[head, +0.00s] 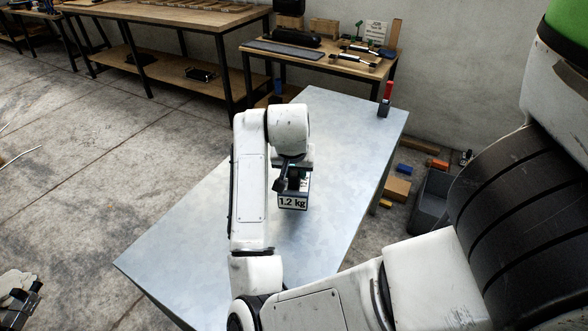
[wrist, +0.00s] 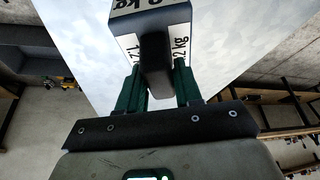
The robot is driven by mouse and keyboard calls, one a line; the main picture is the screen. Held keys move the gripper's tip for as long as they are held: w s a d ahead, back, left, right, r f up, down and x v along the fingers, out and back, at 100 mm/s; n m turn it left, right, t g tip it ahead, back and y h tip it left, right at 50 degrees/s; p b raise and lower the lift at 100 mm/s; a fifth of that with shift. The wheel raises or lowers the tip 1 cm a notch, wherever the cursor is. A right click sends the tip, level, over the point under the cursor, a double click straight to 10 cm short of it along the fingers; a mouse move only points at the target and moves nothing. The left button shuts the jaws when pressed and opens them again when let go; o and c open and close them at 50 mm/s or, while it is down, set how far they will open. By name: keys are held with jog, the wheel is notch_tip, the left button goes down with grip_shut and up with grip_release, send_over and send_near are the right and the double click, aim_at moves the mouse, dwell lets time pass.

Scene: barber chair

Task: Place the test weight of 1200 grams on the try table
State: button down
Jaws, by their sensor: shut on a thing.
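The test weight (head: 293,202) is a dark block with a white label that reads "1.2 kg". In the head view it is at the end of my arm, over the grey metal-topped try table (head: 203,228). My gripper (head: 291,180) is shut on the weight's handle. In the wrist view the two green fingers of my gripper (wrist: 160,85) hold the dark handle, and the weight (wrist: 124,22) fills the top middle with its labels partly cut off. The pale table top (wrist: 230,55) lies behind it. I cannot tell whether the weight touches the table.
A red-handled tool in a dark block (head: 385,98) stands at the table's far right corner. The rest of the top looks bare. Behind are wooden workbenches (head: 150,22) with tools. A grey bin (head: 430,200) and small boxes (head: 396,190) lie on the floor at right.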

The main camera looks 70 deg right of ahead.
jog(key=shift+d+f, duration=0.3)
jog(key=shift+w+d+f, duration=0.1)
jog(key=shift+d+f, duration=0.05)
jog(key=shift+f, duration=1.5)
jog(key=shift+f+b, duration=0.15)
jog(key=shift+b, duration=0.2)
jog(key=c, duration=0.8)
grip_release()
jog(key=shift+o, duration=0.2)
jog(key=p+v, duration=0.1)
jog(key=v, duration=1.1)
jog(key=shift+p, duration=0.3)
